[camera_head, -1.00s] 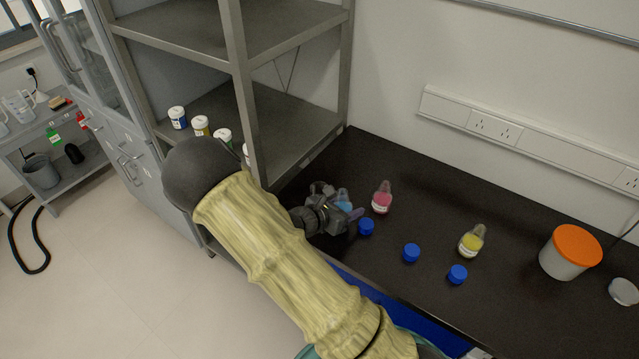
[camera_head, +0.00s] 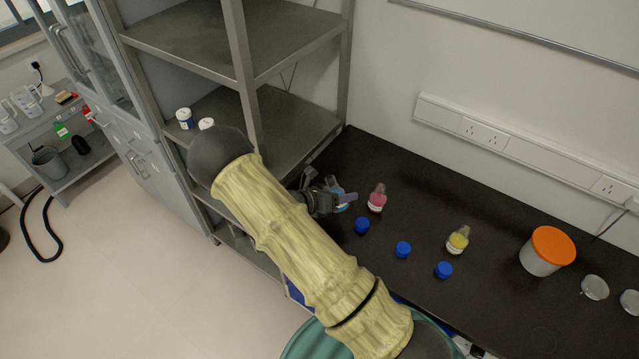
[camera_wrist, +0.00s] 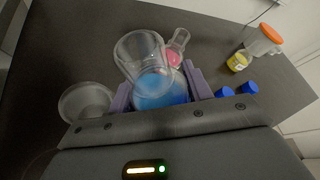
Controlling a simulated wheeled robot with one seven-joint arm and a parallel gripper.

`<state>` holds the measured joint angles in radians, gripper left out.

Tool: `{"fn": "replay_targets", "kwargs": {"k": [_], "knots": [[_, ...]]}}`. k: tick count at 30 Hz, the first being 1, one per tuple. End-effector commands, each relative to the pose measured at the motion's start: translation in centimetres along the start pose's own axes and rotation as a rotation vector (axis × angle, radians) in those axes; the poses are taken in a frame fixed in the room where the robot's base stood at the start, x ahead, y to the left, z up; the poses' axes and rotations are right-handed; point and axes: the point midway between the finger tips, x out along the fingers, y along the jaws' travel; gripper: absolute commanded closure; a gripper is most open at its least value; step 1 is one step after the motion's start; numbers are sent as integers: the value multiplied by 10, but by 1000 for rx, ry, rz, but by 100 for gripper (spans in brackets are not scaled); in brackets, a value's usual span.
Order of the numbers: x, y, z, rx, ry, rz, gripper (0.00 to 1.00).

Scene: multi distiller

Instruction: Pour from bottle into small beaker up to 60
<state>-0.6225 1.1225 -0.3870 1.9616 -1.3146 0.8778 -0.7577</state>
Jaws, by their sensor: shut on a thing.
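My gripper (camera_head: 343,196) is shut on a clear bottle of blue liquid (camera_wrist: 158,88), with a purple finger on each side of it. In the wrist view the bottle's clear neck leans toward the upper left. In the head view the blue bottle (camera_head: 335,187) is partly hidden by my gripper. An empty round clear glass vessel (camera_wrist: 86,103) stands on the bench left of the bottle in the wrist view. I cannot tell for sure whether it is the small beaker, and no volume marks are readable.
A pink bottle (camera_head: 377,198) stands close behind the held one. A yellow bottle (camera_head: 458,240), several blue caps (camera_head: 402,249) and an orange-lidded tub (camera_head: 546,251) are farther right. A metal shelf (camera_head: 243,80) stands close to my gripper.

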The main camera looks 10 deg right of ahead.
Motion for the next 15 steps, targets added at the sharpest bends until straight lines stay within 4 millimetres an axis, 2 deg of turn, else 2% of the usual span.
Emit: {"fn": "replay_targets", "kwargs": {"k": [8, 12, 15], "knots": [[-5, -2, 14, -107, 10, -46, 79], [-4, -1, 10, -222, 17, -94, 79], [-4, -1, 10, -226, 15, -94, 79]]}}
